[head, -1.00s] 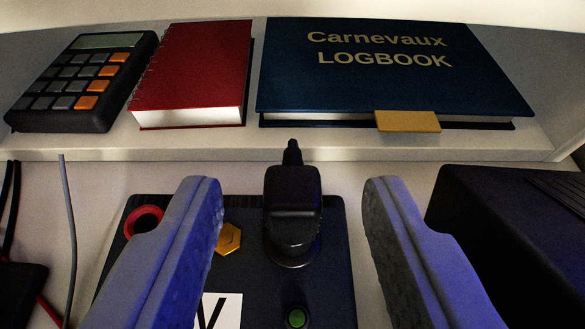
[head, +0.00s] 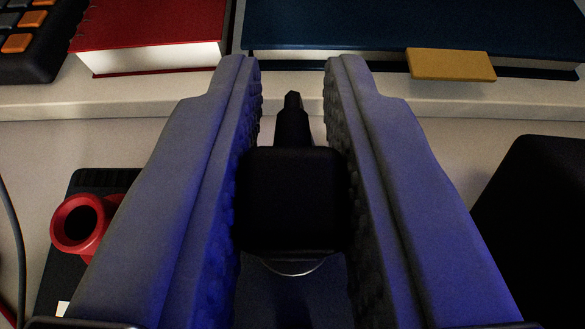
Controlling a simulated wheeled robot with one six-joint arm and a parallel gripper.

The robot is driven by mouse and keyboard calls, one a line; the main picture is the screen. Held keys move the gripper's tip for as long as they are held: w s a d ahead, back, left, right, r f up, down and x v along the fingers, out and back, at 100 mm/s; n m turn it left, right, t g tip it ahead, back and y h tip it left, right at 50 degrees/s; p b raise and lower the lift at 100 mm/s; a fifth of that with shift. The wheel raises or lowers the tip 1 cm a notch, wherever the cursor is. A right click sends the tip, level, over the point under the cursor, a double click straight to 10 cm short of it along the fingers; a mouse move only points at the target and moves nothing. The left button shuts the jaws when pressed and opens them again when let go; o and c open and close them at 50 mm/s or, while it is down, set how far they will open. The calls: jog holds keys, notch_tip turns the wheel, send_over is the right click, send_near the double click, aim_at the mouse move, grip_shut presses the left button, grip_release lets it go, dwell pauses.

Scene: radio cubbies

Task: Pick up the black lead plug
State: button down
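The black lead plug (head: 292,195) is a dark block with a narrow nose pointing away from me, in the middle of the head view. It stands over a silver ring on a dark panel. My gripper (head: 294,85) has one grey-blue textured finger on each side of the plug. Both finger pads meet the plug's sides with no visible gap, so the gripper is shut on it. The fingertips reach past the plug's nose. The fingers hide much of the panel.
A red ring-shaped socket (head: 80,222) is on the panel left of my gripper. A black box (head: 540,230) stands at the right. Behind is a shelf edge (head: 150,100) with a calculator (head: 35,50), a red book (head: 150,35) and a blue logbook (head: 400,25) with a yellow tab (head: 450,65).

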jog(key=shift+r, duration=0.1)
notch_tip(320, 180, up, 6)
dwell(1.8)
jog(key=shift+r, duration=0.1)
